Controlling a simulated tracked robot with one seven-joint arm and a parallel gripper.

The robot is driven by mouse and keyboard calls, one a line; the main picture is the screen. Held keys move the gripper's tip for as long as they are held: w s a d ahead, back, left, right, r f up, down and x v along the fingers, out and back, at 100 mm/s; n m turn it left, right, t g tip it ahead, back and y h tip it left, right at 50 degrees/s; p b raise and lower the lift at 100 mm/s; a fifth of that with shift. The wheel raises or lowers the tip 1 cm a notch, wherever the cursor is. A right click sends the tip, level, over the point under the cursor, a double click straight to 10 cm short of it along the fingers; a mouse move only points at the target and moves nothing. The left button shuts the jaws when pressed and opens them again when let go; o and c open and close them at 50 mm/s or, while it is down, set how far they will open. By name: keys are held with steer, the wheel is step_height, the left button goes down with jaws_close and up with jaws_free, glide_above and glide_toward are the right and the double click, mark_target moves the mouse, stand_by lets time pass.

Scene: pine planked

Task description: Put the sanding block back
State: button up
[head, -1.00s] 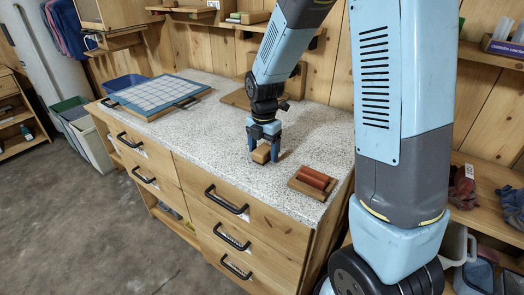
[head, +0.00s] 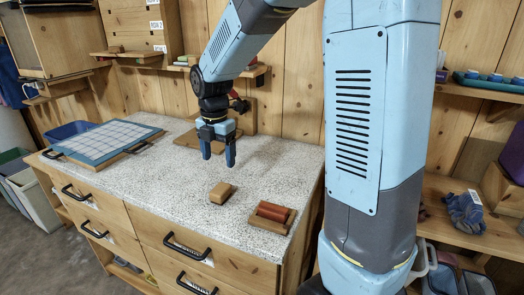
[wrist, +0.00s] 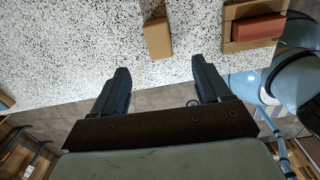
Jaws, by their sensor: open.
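A small tan block (head: 222,192), which looks like the sanding block, lies on the speckled grey counter (head: 150,185). In the wrist view the block (wrist: 158,40) lies ahead of the fingertips, with bare counter around it. My gripper (head: 218,157) is open and empty above the counter, behind the block in the head view and apart from it. Its two dark fingers (wrist: 161,70) are spread in the wrist view. A wooden holder (head: 262,224) with reddish pieces in it sits to the right of the block; it also shows in the wrist view (wrist: 229,36).
A blue-framed grid board (head: 105,142) lies at the counter's left. A wooden board with an upright back (head: 190,139) stands behind my gripper. A wall shelf (head: 255,71) holds small items. Drawers with black handles (head: 186,247) are below. The counter's middle is clear.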

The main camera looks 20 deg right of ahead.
steer(key=s+d+r+m+t, duration=0.1)
steer(key=s+d+r+m, duration=0.2)
steer(key=s+m, duration=0.4)
steer(key=s+d+r+m+t, duration=0.2)
steer(key=s+d+r+m, duration=0.2)
steer(key=s+m, duration=0.3)
steer(key=s+d+r+m+t, duration=0.2)
steer(key=s+d+r+m, duration=0.2)
steer(key=s+m, duration=0.3)
steer(key=m, duration=0.5)
steer(key=shift+s+d+r+m, duration=0.25)
steer(key=shift+m, duration=0.05)
